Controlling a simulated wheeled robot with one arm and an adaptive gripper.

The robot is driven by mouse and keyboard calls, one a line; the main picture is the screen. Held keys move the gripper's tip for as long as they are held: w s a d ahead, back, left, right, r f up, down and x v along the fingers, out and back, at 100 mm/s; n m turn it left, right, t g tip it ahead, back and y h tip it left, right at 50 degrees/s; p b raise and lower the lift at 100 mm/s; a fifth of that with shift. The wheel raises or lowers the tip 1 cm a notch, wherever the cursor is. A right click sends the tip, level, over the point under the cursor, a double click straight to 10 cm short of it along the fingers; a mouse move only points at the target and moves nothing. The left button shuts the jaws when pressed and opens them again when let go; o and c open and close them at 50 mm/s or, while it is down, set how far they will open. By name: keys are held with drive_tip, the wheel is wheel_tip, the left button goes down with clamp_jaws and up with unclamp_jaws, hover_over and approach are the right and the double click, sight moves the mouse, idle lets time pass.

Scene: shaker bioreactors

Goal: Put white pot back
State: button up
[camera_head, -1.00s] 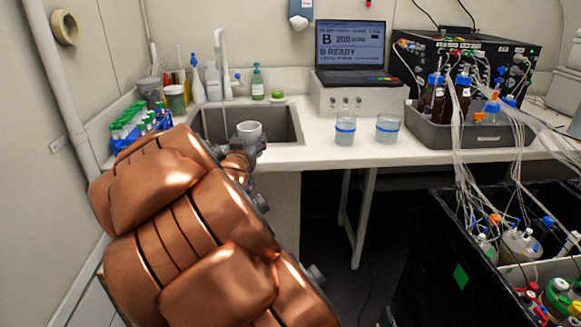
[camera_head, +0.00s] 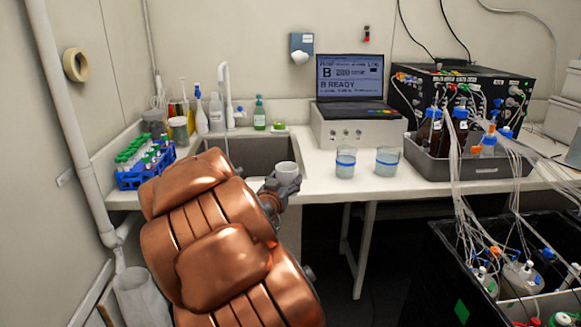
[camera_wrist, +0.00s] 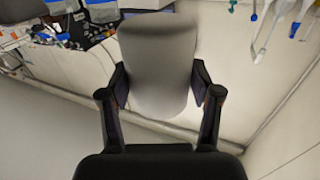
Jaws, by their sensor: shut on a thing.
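The white pot (camera_head: 287,171) is a small, plain white cup. It is upright in my gripper (camera_head: 283,187), near the right front corner of the sink in the head view. In the wrist view the white pot (camera_wrist: 157,65) fills the middle, with one finger of my gripper (camera_wrist: 160,92) pressed on each side. The gripper is shut on it. My copper-coloured arm hides the front of the sink and part of the counter's left front edge.
The sink (camera_head: 245,150) lies behind my arm. Two clear beakers with blue bands (camera_head: 345,163) stand on the counter to the right. A blue tube rack (camera_head: 145,168) is at the left. A grey bottle tray (camera_head: 470,165) and black crate (camera_head: 450,270) with tubing are at the right.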

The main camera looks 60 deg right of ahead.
drive_tip(key=shift+w+d+r+p, duration=0.2)
drive_tip(key=shift+d+p, duration=0.25)
drive_tip(key=shift+p, duration=1.55)
drive_tip(key=shift+p, duration=0.5)
drive_tip(key=p+x, duration=0.1)
drive_tip(key=x, duration=0.2)
drive_tip(key=w+f+p+x, duration=0.1)
drive_tip(key=x, duration=0.3)
drive_tip(key=w+p+x, duration=0.1)
drive_tip(key=p+x, duration=0.1)
drive_tip(key=x, duration=0.1)
drive_tip(key=shift+f, duration=2.05)
drive_tip(key=shift+f, duration=0.1)
drive_tip(key=shift+f, duration=0.1)
drive_tip(key=o, duration=0.9)
